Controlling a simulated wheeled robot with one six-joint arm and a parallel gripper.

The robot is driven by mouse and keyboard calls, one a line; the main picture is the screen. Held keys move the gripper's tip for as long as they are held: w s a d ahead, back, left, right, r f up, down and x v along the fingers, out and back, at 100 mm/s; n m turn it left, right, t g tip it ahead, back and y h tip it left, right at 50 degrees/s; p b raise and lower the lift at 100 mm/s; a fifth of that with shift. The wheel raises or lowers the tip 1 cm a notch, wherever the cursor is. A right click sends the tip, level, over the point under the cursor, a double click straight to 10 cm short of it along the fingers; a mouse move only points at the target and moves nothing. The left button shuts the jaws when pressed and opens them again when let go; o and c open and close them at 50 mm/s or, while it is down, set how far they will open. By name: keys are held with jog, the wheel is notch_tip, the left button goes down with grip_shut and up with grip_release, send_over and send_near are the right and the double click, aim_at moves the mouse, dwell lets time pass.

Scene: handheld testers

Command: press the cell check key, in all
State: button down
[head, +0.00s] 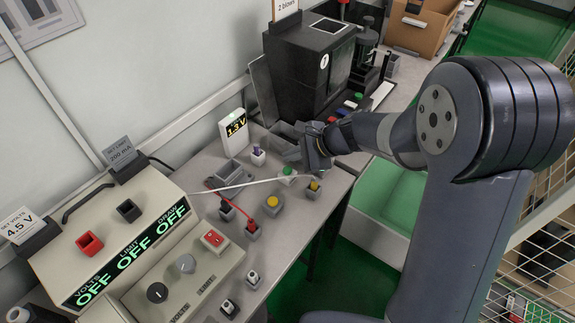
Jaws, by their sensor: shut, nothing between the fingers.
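My gripper (314,154) is shut and empty, at the bench's right side, in front of the black machine. Just below and left of it is a green-topped key (288,171) on a light base. A yellow key (312,187) on a grey block stands below the gripper, and a larger round yellow key (272,204) is further left. No label can be read on these keys, so I cannot tell which is the cell check key. A white upright meter (234,131) reads 1.3 V. I cannot tell whether my fingertips touch anything.
A beige power supply (120,235) with OFF displays stands at left, with a knob box (172,275) before it. Red and white leads (240,185) cross the bench. A black machine (310,70) stands behind. Grey bins sit near the gripper. The bench's right edge is close, with a green crate (385,205) beyond.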

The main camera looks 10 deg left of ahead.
aim_at(292, 172)
notch_tip(292, 172, up, 3)
jog(key=shift+r+p, duration=0.2)
jog(key=shift+p, duration=0.8)
jog(key=shift+f, duration=0.1)
